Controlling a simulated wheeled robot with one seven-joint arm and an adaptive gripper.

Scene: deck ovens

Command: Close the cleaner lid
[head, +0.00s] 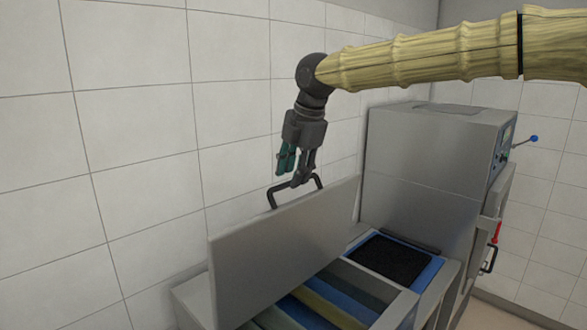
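The cleaner lid (275,247) is a flat grey metal panel that stands raised and nearly upright over an open bin in the head view. A black handle (272,196) sticks up from its top edge. My gripper (292,179) points down right at the handle, with its fingertips overlapping the handle in the picture. I cannot tell whether the fingers touch or enclose it. Below the lid, the open bin (403,308) shows blue and olive strips inside.
A black pad (389,258) in a blue frame lies to the right of the bin. A tall grey metal machine (428,165) with a blue-knobbed lever and a red-handled part stands behind it. A white tiled wall (130,130) runs close behind the lid.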

